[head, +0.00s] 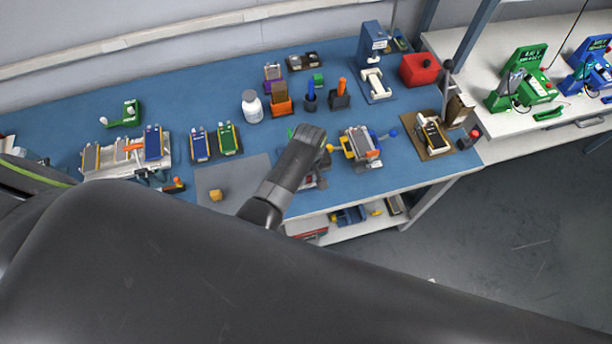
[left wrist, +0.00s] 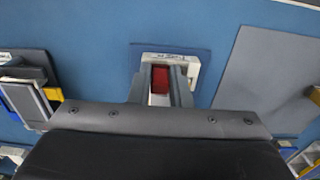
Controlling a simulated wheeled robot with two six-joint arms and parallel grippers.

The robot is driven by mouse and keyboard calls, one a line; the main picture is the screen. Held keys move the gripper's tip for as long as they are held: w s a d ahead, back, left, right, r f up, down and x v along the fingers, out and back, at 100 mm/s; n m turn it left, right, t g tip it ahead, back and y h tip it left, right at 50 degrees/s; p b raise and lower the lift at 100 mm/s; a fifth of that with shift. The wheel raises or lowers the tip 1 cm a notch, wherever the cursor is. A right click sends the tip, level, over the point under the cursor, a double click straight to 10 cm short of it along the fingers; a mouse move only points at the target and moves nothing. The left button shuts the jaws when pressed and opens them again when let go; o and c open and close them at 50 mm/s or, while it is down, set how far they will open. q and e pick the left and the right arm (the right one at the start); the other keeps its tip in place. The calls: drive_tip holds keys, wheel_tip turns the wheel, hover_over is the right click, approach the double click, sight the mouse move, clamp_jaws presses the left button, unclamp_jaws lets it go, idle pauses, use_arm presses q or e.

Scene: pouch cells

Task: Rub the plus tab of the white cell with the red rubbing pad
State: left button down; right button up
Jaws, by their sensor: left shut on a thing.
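My left gripper (head: 312,146) points down over the middle of the bench. In the left wrist view its fingers (left wrist: 160,82) are shut on the red rubbing pad (left wrist: 160,80), directly above a white holder (left wrist: 186,62) on a small dark blue mat. I cannot tell whether the pad still touches the holder. To its right in the head view, a clamp fixture (head: 345,149) with yellow and blue parts holds a pale grey-white cell (head: 361,142) with an orange piece near one end. The plus tab is too small to make out. My right gripper is not in view.
A rack (head: 100,170) with several cells stands at the left. A grey mat (head: 238,170) with a small yellow block lies left of the gripper. A brown board (head: 437,150) with a device lies at the right.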

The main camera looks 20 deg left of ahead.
use_arm(q)
drive_tip(key=shift+w+d, duration=0.2)
drive_tip(key=shift+d, duration=0.15)
drive_tip(key=shift+s+a, duration=0.2)
drive_tip(key=shift+a, duration=0.1)
drive_tip(key=shift+s+a+p, duration=0.25)
drive_tip(key=shift+a+p, duration=0.2)
drive_tip(key=shift+w+d+f, duration=0.1)
drive_tip(key=shift+w+d, duration=0.3)
drive_tip(key=shift+d, duration=0.35)
drive_tip(key=shift+s+a, duration=0.4)
drive_tip(key=shift+a, duration=0.25)
drive_tip(key=shift+w+d, duration=0.5)
drive_tip(key=shift+d, duration=0.15)
drive_tip(key=shift+s+a, duration=0.55)
drive_tip(key=shift+a, duration=0.2)
